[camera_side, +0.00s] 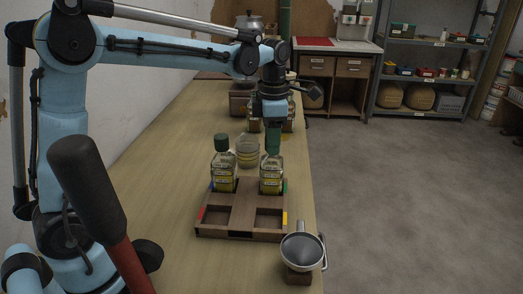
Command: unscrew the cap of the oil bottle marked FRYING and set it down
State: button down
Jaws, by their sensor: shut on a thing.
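Two clear bottles of yellow oil stand upright in a wooden rack (241,213). The left bottle (223,178) wears a dark green cap (221,142). The right bottle (271,178) is directly below my gripper (272,138). My gripper points down and is shut on a green cap (272,147) at the top of the right bottle. The fingers and cap blend together, so I cannot tell whether the cap is loose on the neck. The labels are too small to read, so I cannot tell which bottle is marked FRYING.
A glass jar (248,152) stands behind the rack, between the bottles. A metal funnel (302,250) on a wooden block sits at the front right edge of the bench (180,222). More vessels stand behind my gripper. The bench left of the rack is clear.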

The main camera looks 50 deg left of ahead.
jog(key=shift+r, duration=1.25)
dwell(0.8)
jog(key=shift+r, duration=1.95)
jog(key=shift+a, duration=0.1)
jog(key=s+a+f, duration=0.2)
jog(key=a+f, duration=0.3)
jog(key=a, duration=0.5)
jog(key=s+a+f, duration=0.2)
jog(key=a+f, duration=0.3)
jog(key=a, duration=0.5)
jog(key=f, duration=0.6)
jog(key=shift+s+a, duration=0.1)
jog(key=shift+a, duration=0.1)
jog(key=shift+f, duration=2.35)
jog(key=shift+f, duration=0.55)
